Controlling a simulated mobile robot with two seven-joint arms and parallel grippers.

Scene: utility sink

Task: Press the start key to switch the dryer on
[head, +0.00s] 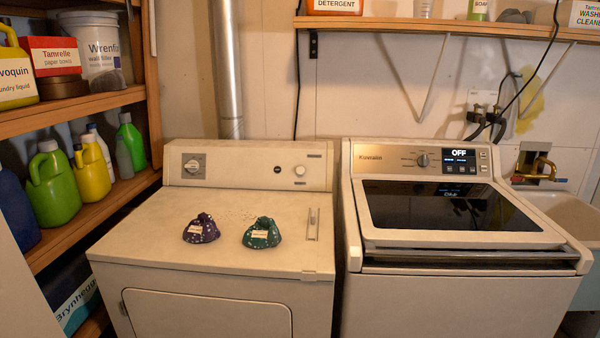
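The dryer (220,225) is the cream machine on the left, with a closed front door. Its back panel (240,157) carries a dial (193,165) on a grey plate at the left, a small dark round button (277,170) right of centre, and a pale round knob or button (300,170) further right. Their labels are too small to read, so I cannot tell which one is the start key. No lit indicator shows on the dryer. Neither of my grippers is in view.
A purple bundle (201,229) and a green bundle (262,234) lie on the dryer top. A washer (460,300) with a display (459,154) reading OFF stands to the right, beside a sink (560,207). Shelves of bottles (85,225) stand at the left. The back panel is unobstructed.

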